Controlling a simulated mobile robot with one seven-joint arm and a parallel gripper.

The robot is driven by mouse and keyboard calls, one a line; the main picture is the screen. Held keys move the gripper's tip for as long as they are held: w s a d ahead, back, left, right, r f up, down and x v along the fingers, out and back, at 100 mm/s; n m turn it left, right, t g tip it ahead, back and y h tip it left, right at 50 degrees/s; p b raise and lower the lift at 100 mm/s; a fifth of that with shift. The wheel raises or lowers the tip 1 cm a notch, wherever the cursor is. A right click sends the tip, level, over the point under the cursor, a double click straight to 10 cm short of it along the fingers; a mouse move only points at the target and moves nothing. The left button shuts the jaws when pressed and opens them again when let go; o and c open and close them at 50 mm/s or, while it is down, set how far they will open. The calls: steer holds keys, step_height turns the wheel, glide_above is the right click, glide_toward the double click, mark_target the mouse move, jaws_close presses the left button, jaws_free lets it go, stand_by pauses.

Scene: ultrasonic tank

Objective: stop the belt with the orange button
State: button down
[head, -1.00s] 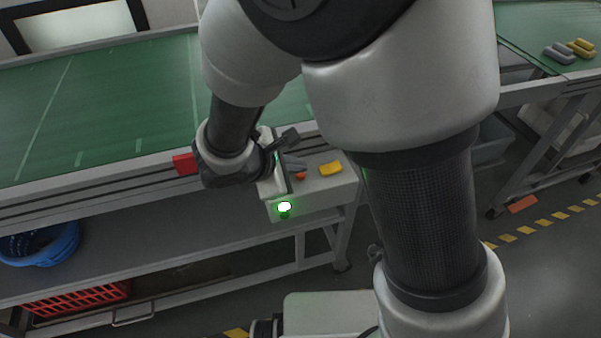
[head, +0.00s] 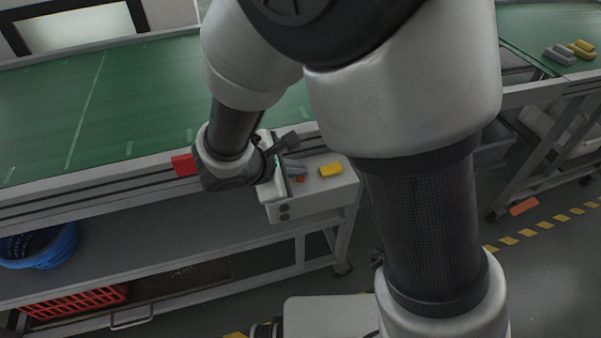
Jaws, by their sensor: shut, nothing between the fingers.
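The orange button (head: 301,179) shows as a small orange-red spot on top of the pale control box (head: 325,198), beside the belt frame. My gripper (head: 296,171) is shut and empty. Its fingertips are right at the button and partly hide it; I cannot tell whether they touch it. A yellow piece (head: 331,169) sits on the box top, to the right of the button. The round lamp (head: 284,207) on the box front is dark. The green belt (head: 130,95) with pale stripes runs behind the box.
A red block (head: 184,165) is on the belt's front rail, left of my wrist. A blue basket (head: 40,246) and a red crate (head: 75,302) are below the belt. Grey and yellow pieces (head: 570,52) lie on another green surface at the right.

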steer(key=shift+r, duration=0.1)
steer(key=shift+r+p, duration=0.55)
steer(key=shift+r, duration=0.2)
step_height(320, 180, up, 5)
steer(key=p, duration=0.3)
steer(key=shift+p, duration=0.3)
stand_by(0.5)
